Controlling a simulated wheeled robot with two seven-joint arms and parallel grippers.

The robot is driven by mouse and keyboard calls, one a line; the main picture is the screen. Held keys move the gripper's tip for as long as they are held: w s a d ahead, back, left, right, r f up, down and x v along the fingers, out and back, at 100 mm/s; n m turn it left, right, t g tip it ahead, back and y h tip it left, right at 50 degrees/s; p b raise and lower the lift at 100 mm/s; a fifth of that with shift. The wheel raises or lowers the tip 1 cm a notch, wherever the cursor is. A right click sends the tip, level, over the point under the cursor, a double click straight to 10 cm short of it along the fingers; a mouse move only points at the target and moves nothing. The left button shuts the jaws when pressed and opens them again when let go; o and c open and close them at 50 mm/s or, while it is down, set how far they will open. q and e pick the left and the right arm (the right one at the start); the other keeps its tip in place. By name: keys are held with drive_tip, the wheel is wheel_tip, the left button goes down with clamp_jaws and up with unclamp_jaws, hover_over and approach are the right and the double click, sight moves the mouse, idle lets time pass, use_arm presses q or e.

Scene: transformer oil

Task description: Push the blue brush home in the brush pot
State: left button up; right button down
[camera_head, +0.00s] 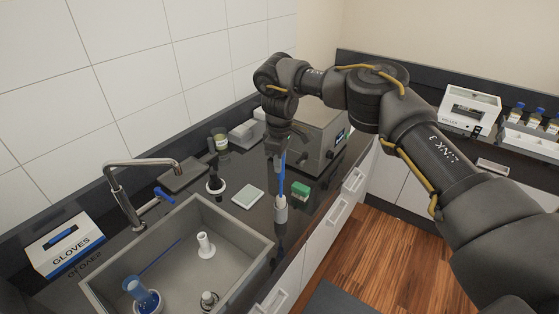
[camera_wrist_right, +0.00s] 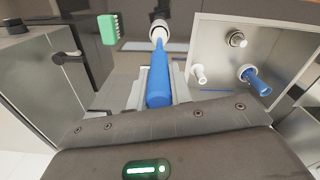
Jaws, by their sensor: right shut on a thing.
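The blue brush (camera_head: 282,178) stands roughly upright in the head view, below my right gripper (camera_head: 277,150). My right gripper is shut on its handle; the blue handle (camera_wrist_right: 158,85) also shows between the fingers (camera_wrist_right: 157,97) in the wrist view. The brush pot (camera_head: 281,214) is a small pale grey cup on the dark counter near its front edge. The brush's lower end meets the pot's mouth; how deep it sits inside is hidden. The pot's round rim (camera_wrist_right: 158,27) shows at the far end of the brush in the wrist view. My left gripper is not in view.
A green block (camera_head: 301,190) lies right of the pot. A white square pad (camera_head: 247,197) lies to its left. The sink (camera_head: 235,287) holds a white stand and a blue vessel. A grey boxy machine (camera_head: 318,146) stands behind. Drawer handles line the counter front.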

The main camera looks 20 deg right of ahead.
drive_tip(key=shift+f+b, duration=0.85)
drive_tip(key=shift+f, duration=1.05)
drive_tip(key=c, duration=1.2)
unclamp_jaws()
drive_tip(key=shift+r, duration=0.1)
wheel_tip(320, 180, up, 11)
drive_tip(key=shift+f+b, duration=0.15)
drive_tip(key=shift+b, duration=0.65)
